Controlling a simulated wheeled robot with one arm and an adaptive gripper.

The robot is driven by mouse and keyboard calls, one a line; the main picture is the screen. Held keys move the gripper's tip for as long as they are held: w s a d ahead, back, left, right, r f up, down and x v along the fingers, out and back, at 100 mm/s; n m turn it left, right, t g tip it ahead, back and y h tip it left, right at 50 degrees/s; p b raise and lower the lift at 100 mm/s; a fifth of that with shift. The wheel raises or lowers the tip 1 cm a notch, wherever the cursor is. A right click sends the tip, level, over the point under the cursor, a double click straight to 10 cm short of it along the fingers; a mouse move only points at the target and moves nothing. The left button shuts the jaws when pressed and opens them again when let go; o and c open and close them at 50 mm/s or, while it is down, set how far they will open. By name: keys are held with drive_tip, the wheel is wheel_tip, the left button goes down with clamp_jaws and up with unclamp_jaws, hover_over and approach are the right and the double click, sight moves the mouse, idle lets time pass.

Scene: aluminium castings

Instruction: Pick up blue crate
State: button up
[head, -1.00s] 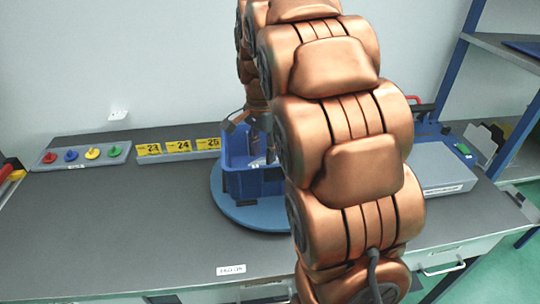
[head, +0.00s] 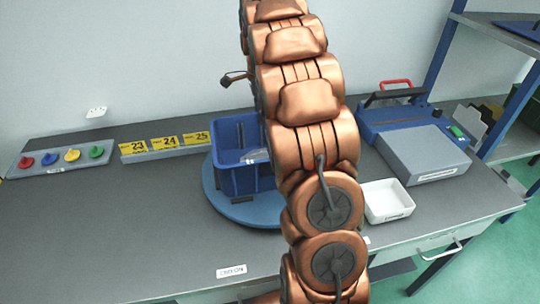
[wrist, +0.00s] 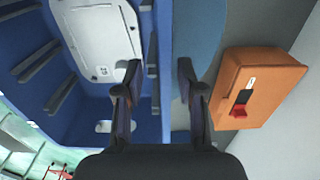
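The blue crate (head: 238,180) stands upright on a round blue turntable (head: 215,196) on the grey bench, partly hidden by my arm. A whitish piece (head: 255,156) shows inside it. In the wrist view the crate (wrist: 85,120) fills the left side, with a pale plate (wrist: 97,30) in it. My gripper (wrist: 161,75) is open, one finger over the crate's inside and one outside, with the wall's edge between them. I see gaps on both sides of the wall; contact is not visible. In the head view my gripper is mostly hidden behind my arm.
To the left are a tray of coloured knobs (head: 60,157) and yellow number cards (head: 165,142). To the right are a white tray (head: 388,200) and a blue-grey machine (head: 425,150). An orange box (wrist: 258,85) is right of the gripper. The front left bench is clear.

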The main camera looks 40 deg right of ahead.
drive_tip(key=shift+s+d+f+b, duration=0.15)
drive_tip(key=shift+f+b, duration=0.25)
drive_tip(key=shift+f, duration=1.15)
drive_tip(key=shift+w+d+f+b, duration=0.1)
drive_tip(key=shift+f+b, duration=0.3)
drive_tip(key=shift+f, duration=1.15)
clamp_jaws()
drive_tip(key=shift+r, duration=0.1)
